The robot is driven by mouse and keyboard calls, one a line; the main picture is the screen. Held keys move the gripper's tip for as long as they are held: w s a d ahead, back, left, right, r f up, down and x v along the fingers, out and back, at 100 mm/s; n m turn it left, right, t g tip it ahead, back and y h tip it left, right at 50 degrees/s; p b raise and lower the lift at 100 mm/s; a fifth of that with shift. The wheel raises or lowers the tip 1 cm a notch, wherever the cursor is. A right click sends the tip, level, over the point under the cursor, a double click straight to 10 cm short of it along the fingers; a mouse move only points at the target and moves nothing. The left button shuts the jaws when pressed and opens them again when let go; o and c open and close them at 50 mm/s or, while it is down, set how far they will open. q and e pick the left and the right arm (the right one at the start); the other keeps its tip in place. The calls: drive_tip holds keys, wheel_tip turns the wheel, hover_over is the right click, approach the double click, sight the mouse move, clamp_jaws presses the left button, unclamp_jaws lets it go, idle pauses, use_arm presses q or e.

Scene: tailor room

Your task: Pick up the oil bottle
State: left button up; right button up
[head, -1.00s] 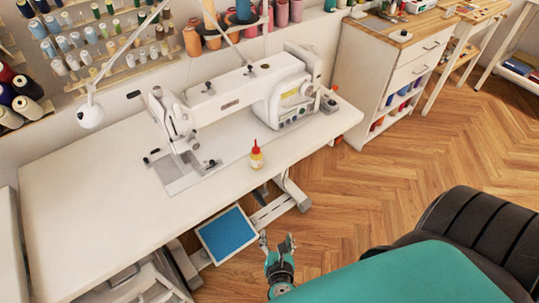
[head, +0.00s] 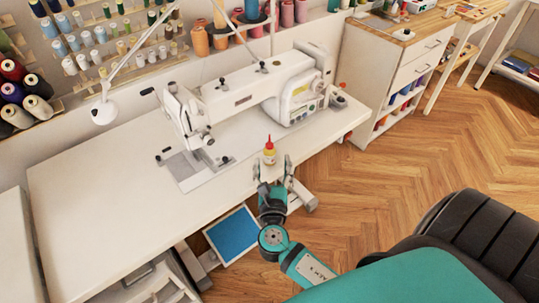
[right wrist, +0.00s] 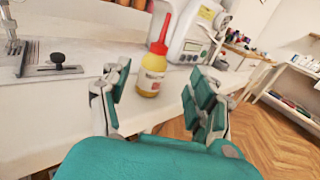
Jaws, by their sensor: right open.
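The oil bottle (head: 269,154) is small and yellow with a red pointed cap and a label. It stands upright on the white sewing table (head: 110,215), near its front edge. In the right wrist view the oil bottle (right wrist: 152,70) shows beyond and between the open fingers. My right gripper (head: 272,162) is open and empty, just in front of the bottle at the table edge. In the right wrist view the gripper (right wrist: 155,85) has its two fingers spread wide. I cannot see my left gripper.
A white sewing machine (head: 235,92) stands on the table behind the bottle. A lamp (head: 104,111) hangs over the table's left part. A white drawer cabinet (head: 375,65) stands to the right. The front left of the tabletop is clear.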

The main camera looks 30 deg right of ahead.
sight(269, 156)
drive_tip(key=x, duration=0.1)
drive_tip(key=b+x, duration=0.1)
drive_tip(key=x, duration=0.2)
drive_tip(key=shift+w+a+f+b, duration=0.1)
drive_tip(key=shift+w+f+b, duration=0.25)
drive_tip(key=shift+w, duration=0.2)
drive_tip(key=shift+w+d, duration=0.3)
drive_tip(key=shift+w, duration=0.1)
drive_tip(key=shift+s, duration=0.1)
drive_tip(key=c, duration=1.3)
drive_tip(key=shift+o, duration=0.2)
drive_tip(key=shift+r, duration=0.1)
